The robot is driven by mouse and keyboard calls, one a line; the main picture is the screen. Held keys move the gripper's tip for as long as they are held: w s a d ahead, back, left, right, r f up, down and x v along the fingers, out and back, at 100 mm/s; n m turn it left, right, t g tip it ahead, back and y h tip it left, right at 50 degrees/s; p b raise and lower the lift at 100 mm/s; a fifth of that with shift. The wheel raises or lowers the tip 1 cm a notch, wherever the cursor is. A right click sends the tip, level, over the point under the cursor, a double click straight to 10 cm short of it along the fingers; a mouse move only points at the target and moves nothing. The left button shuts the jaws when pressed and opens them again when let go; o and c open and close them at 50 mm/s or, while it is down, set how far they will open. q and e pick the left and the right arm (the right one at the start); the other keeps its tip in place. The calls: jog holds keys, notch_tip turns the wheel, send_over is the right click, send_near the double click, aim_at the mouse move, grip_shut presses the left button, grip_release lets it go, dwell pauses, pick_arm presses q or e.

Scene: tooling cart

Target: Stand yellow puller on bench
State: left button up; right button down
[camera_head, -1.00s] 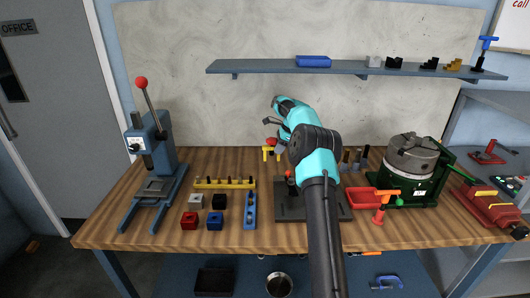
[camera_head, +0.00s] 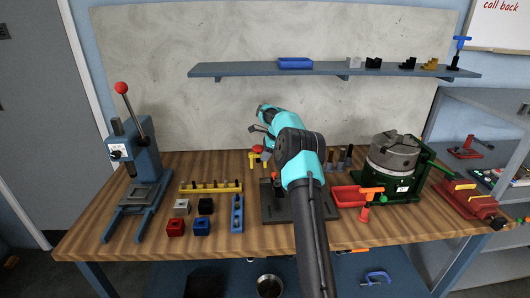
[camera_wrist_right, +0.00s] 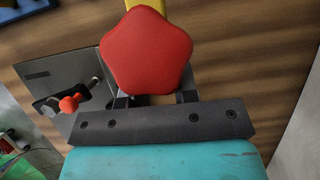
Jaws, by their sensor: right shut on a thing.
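The yellow puller (camera_head: 253,162) has yellow legs and a red star-shaped knob on top. In the head view it is upright at the back of the bench (camera_head: 110,220), legs down. I cannot tell whether its feet touch the wood. In the right wrist view the red knob (camera_wrist_right: 146,50) hides most of the yellow body. My right gripper (camera_head: 262,152) is shut on the puller, just under the knob; its fingertips are largely hidden by the knob and my arm. My left gripper is not in view.
A dark plate (camera_head: 285,213) is to the right, partly behind my arm. A yellow rack (camera_head: 211,187) and several small blocks are to the left. An arbor press (camera_head: 140,165), a red bin (camera_head: 349,196) and a green-based chuck (camera_head: 396,160) stand farther out. A shelf (camera_head: 235,71) hangs above.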

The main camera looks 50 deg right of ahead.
aim_at(265, 167)
jog(key=shift+f, duration=1)
jog(key=shift+f, duration=1.15)
dwell(1.4)
jog(key=c, duration=0.8)
grip_release()
jog(key=shift+f, duration=0.1)
jog(key=v, duration=1.7)
jog(key=shift+r, duration=0.25)
